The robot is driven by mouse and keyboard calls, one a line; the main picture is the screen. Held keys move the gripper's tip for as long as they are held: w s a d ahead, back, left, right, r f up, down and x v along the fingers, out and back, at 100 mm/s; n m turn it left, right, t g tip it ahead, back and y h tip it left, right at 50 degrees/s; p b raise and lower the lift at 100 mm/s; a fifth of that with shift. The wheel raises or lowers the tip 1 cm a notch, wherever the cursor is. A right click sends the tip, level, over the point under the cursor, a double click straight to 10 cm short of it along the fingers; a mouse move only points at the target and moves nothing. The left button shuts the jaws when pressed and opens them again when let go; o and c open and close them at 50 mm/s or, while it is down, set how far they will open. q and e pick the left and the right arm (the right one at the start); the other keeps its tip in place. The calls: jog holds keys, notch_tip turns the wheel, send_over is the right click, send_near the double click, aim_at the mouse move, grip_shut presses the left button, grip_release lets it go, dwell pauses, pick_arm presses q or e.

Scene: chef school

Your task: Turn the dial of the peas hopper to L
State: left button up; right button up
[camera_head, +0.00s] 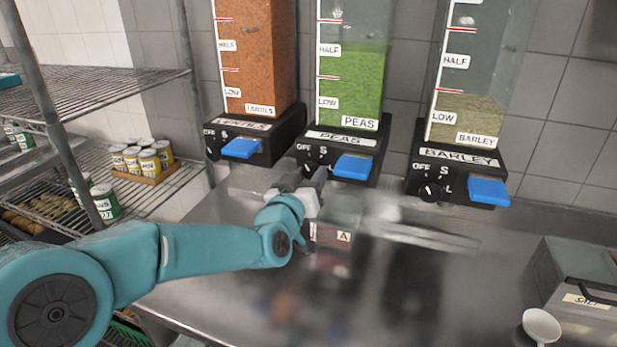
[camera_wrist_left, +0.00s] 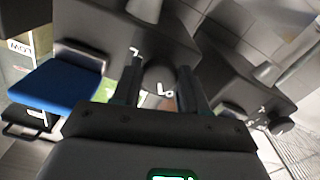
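The peas hopper (camera_head: 353,85) is a clear column of green peas on a black base with a blue lever (camera_head: 354,166). Its dial sits left of the lever, marked OFF, S and L, and is mostly hidden by my left gripper (camera_head: 311,183) in the head view. In the left wrist view, the dark dial (camera_wrist_left: 160,76) shows between the two fingers of the left gripper (camera_wrist_left: 158,92). The fingers are apart; whether they touch the dial is unclear. The dial's pointer setting is not readable. The right gripper is out of view.
The lentils hopper (camera_head: 254,60) stands left and the barley hopper (camera_head: 470,80) right. A clear container marked A (camera_head: 331,238) is below the peas hopper. A salt box (camera_head: 578,280) and white scoop (camera_head: 541,326) are at right. Wire shelves (camera_head: 95,88) stand left.

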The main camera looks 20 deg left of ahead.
pick_arm(q)
jog(key=shift+m, duration=0.4)
jog(key=shift+m+b, duration=0.35)
jog(key=shift+m, duration=0.35)
jog(key=m, duration=0.2)
jog(key=shift+a+r+m, duration=0.1)
jog(key=shift+m, duration=0.2)
jog(key=m, duration=0.3)
jog(key=shift+a+m, duration=0.1)
jog(key=shift+m, duration=0.2)
jog(key=m, duration=0.3)
jog(key=shift+r+m, duration=0.1)
jog(key=shift+m, duration=0.2)
jog(key=m+p, duration=0.1)
jog(key=m, duration=0.5)
jog(key=m+p, duration=0.1)
jog(key=m, duration=0.3)
jog(key=shift+r, duration=0.1)
jog(key=shift+m, duration=0.9)
